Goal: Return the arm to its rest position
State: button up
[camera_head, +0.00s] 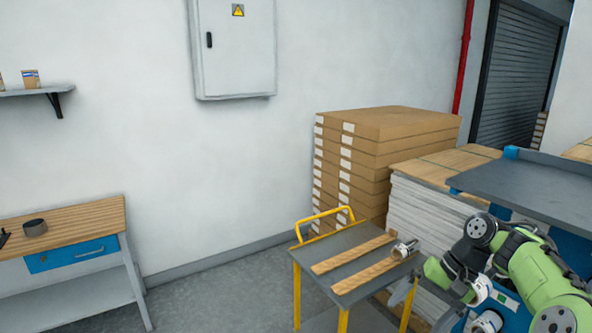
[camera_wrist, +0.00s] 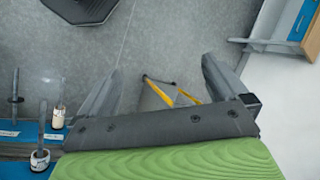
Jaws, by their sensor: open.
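My gripper (camera_wrist: 160,78) is open in the wrist view, with its two grey fingers spread wide and nothing held between them. Bare floor and part of a yellow cart frame show beyond the gap. In the head view my green arm is folded at the lower right, beside the cart (camera_head: 350,242). The fingers are hard to make out there. A small ring-like roll (camera_head: 404,249) sits on the cart top at the right end of two wooden strips (camera_head: 350,255).
Stacked brown cartons (camera_head: 385,125) and a pale sheet stack (camera_head: 425,200) stand behind the cart. A wooden-topped workbench (camera_head: 85,212) with a blue drawer is at left. In the wrist view, upright spindles (camera_wrist: 42,120) on a blue surface stand close left of my gripper. Open floor lies between bench and cart.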

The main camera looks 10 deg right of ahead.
jog(key=s+a+n+h+b, duration=0.2)
jog(key=s+a, duration=0.1)
jog(key=a, duration=0.6)
jog(key=s+a+n+h+b, duration=0.1)
jog(key=s+a+n+h, duration=0.15)
jog(key=a, duration=0.65)
jog(key=s+a+f+n+t+b, duration=0.2)
jog(key=s+f+t, duration=0.1)
jog(key=s, duration=1.1)
jog(key=shift+t+h+b, duration=0.35)
jog(key=shift+t+h, duration=0.1)
jog(key=shift+t, duration=0.35)
jog(key=shift+f+n, duration=0.1)
jog(key=shift+n, duration=0.15)
